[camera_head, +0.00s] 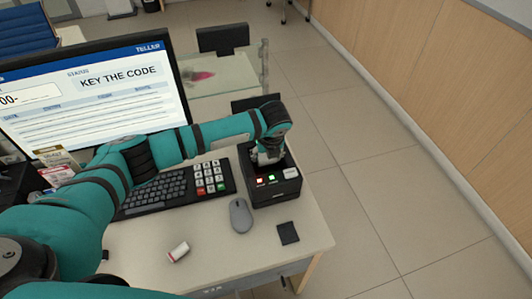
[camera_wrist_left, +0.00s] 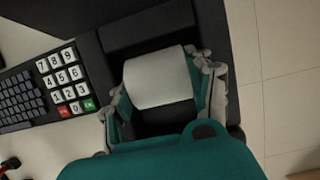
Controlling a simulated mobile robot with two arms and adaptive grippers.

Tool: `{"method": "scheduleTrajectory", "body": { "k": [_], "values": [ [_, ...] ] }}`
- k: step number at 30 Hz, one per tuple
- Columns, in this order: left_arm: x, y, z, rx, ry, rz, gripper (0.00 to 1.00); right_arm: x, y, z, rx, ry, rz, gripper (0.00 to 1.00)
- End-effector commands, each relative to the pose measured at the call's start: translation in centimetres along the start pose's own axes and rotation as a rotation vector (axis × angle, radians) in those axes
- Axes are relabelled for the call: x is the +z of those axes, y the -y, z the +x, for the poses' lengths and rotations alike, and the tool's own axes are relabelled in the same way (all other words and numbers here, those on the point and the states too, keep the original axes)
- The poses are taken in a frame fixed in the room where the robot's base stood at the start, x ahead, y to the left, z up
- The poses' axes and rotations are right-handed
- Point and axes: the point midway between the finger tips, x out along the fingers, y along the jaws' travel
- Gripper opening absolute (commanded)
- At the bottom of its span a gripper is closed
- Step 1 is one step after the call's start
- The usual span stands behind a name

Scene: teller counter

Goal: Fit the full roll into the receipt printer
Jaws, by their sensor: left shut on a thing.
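The black receipt printer (camera_head: 275,190) stands at the right end of the counter, with a red and a green light on its front. My left gripper (camera_head: 268,153) reaches over its top from above. In the left wrist view my left gripper (camera_wrist_left: 160,88) is shut on a white paper roll (camera_wrist_left: 160,76), one finger at each end. The roll is over or in the dark opening of the printer (camera_wrist_left: 150,35); I cannot tell whether it rests on the bottom. In the head view the gripper and arm hide the roll. My right gripper is not in view.
A small white cylinder with a reddish end (camera_head: 178,251) lies on the counter (camera_head: 140,262) at the front. A grey mouse (camera_head: 241,215) and a dark square pad (camera_head: 288,233) are before the printer. A keyboard (camera_head: 155,193) and keypad lie left of it, below the monitor (camera_head: 95,95).

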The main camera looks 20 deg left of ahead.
Motion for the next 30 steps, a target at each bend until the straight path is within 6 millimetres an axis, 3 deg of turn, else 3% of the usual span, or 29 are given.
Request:
{"method": "scheduleTrajectory", "body": {
  "k": [1,2,7,30],
  "values": [
    [0.01,0.02,-0.02,-0.001,0.000,0.000,0.19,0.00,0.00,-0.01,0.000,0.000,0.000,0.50],
    [0.01,0.02,-0.03,-0.001,0.000,0.000,0.57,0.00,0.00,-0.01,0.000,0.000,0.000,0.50],
    [0.01,0.03,-0.04,-0.001,0.000,0.000,0.79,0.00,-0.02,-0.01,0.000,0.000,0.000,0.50],
    [-0.04,0.16,-0.10,-0.004,0.000,0.001,0.81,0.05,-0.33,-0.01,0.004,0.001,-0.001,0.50]
  ]
}}
